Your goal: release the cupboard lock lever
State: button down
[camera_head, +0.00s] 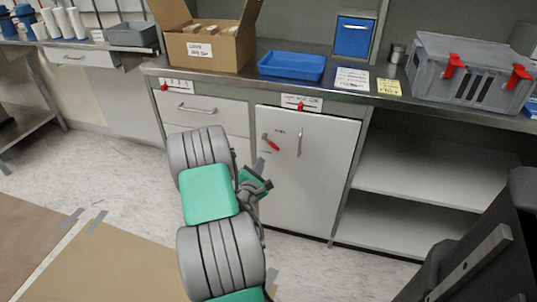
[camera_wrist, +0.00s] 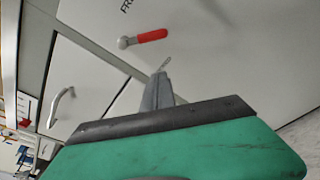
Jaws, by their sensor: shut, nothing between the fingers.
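The red cupboard lock lever (camera_head: 270,142) is on the left part of the white cupboard door (camera_head: 315,185), left of the upright door handle (camera_head: 299,143). In the wrist view the lever (camera_wrist: 150,36) shows a red grip and a round grey pivot end. My gripper (camera_head: 262,172) is shut and empty, in front of the door and below the lever. In the wrist view my gripper (camera_wrist: 160,85) is apart from the lever, which lies above it. My arm hides the door's lower left part.
A drawer (camera_head: 205,108) with a bar handle is left of the door. Open shelves (camera_head: 415,180) stand to the right. The counter above holds a cardboard box (camera_head: 210,50), a blue tray (camera_head: 292,65) and a grey crate (camera_head: 470,75). Brown sheets (camera_head: 110,255) lie on the floor.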

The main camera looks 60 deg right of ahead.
aim_at(273, 147)
jog(key=x, duration=0.5)
jog(key=shift+s+d+r, duration=0.15)
jog(key=shift+d+r, duration=0.1)
jog(key=shift+s+a+r, duration=0.25)
jog(key=shift+s+r, duration=0.6)
jog(key=shift+r, duration=0.15)
jog(key=shift+s+a+r, duration=0.1)
jog(key=shift+s+r, duration=0.15)
jog(key=shift+r+p, duration=0.15)
jog(key=shift+p, duration=0.5)
jog(key=shift+s+n+p, duration=0.15)
jog(key=shift+n+p, duration=0.25)
jog(key=shift+r+p, duration=0.1)
jog(key=shift+p, duration=0.25)
jog(key=n+p, duration=0.1)
jog(key=p, duration=0.1)
jog(key=s+r+n+p, duration=0.1)
jog(key=p, duration=0.2)
jog(key=shift+r+n+g, duration=0.15)
jog(key=shift+n+g, duration=0.15)
jog(key=n+p, duration=0.2)
jog(key=p, duration=0.1)
jog(key=shift+s+r+g, duration=0.3)
jog(key=shift+s+r, duration=0.05)
jog(key=shift+s+n+p, duration=0.1)
jog(key=shift+n+p, duration=0.55)
jog(key=shift+n, duration=0.15)
